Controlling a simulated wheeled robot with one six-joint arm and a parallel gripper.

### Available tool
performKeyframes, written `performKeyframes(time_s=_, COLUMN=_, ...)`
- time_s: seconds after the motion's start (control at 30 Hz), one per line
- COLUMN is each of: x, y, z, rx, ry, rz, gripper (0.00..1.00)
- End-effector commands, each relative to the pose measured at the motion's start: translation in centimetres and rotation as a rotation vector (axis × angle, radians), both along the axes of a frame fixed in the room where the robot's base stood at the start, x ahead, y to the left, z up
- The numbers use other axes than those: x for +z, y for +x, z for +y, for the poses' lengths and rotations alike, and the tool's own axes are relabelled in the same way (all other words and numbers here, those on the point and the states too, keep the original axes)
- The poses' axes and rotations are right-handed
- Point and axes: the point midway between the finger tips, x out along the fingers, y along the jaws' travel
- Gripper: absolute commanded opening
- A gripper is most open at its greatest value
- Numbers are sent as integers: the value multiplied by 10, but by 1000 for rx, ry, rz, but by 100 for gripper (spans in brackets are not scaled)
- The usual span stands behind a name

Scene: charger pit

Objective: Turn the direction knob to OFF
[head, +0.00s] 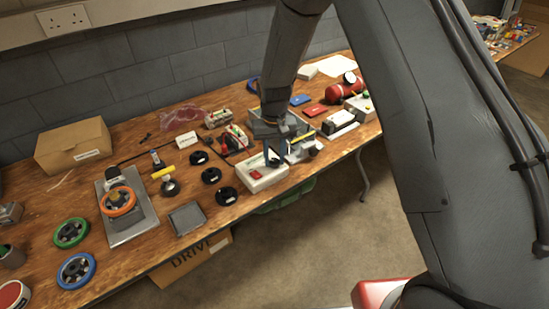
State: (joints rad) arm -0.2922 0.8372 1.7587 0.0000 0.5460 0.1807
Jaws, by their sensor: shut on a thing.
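My gripper (274,153) reaches down from above onto a cream control box (270,178) near the front edge of the bench. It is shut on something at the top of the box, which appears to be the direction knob. The knob is hidden behind the dark fingers, so its pointer and the OFF mark cannot be read. A red switch (256,175) shows on the left part of the box.
Several black rings (211,175) lie left of the box. A black round part (315,151) on a pale plate is close on the right. A red cylinder (343,90) lies at the back right.

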Motion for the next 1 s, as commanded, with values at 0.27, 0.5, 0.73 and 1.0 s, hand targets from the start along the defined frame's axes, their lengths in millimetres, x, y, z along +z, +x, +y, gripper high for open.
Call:
performKeyframes(time_s=0.27, x=0, y=0, z=0, rx=-185, ry=0, rz=-1, gripper=7)
performKeyframes(time_s=0.5, x=0, y=0, z=0, rx=-274, ry=0, rz=-1, gripper=7)
performKeyframes(time_s=0.73, x=1, y=1, z=0, rx=-303, ry=1, rz=-2, gripper=7)
performKeyframes(time_s=1.0, x=1, y=1, z=0, rx=-303, ry=1, rz=-2, gripper=7)
